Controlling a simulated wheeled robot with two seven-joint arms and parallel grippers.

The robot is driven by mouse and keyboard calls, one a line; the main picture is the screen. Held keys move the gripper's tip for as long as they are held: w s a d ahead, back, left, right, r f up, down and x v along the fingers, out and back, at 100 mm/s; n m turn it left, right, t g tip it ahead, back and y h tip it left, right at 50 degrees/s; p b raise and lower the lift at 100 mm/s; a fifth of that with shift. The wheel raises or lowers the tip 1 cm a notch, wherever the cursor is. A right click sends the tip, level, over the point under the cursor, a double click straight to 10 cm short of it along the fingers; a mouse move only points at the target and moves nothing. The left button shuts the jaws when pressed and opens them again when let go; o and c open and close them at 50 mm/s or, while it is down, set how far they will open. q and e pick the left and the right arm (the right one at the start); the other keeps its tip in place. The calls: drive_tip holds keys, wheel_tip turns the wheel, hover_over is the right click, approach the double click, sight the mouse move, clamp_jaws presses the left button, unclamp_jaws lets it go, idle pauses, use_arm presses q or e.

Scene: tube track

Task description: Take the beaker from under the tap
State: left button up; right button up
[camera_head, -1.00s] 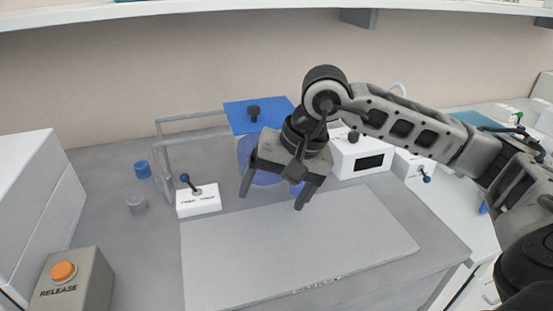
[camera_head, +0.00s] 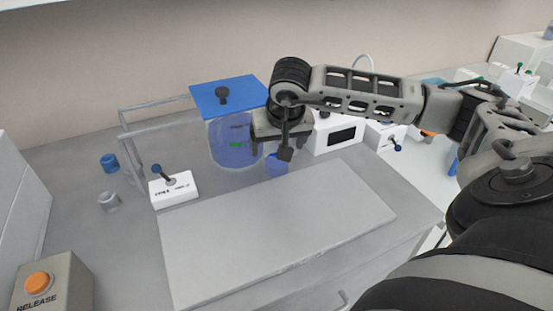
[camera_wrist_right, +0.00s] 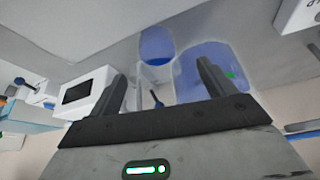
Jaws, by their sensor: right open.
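The beaker (camera_head: 277,165) is small and clear with blue contents, at the right front of a clear tank (camera_head: 231,143) of blue liquid with a blue lid. My right gripper (camera_head: 271,153) partly covers the beaker in the head view. The tank (camera_wrist_right: 190,80) is behind the right-hand finger there. A small blue-tipped part, perhaps the tap handle (camera_wrist_right: 156,98), shows between the fingers. My left gripper is not in view.
A white box with a dark screen (camera_head: 335,138) stands right of the gripper. A white lever box (camera_head: 174,190) is left of the tank. A release button box (camera_head: 50,285) is at front left. The pale mat (camera_head: 275,225) in front is clear.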

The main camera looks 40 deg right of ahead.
sight(276, 149)
drive_tip(key=x, duration=0.3)
drive_tip(key=p+x, duration=0.1)
drive_tip(key=x, duration=0.1)
drive_tip(key=shift+w+d+r, duration=0.1)
drive_tip(key=shift+w+d, duration=0.1)
drive_tip(key=shift+d, duration=0.1)
drive_tip(key=shift+c, duration=0.3)
drive_tip(key=c, duration=1)
drive_tip(key=shift+r, duration=0.1)
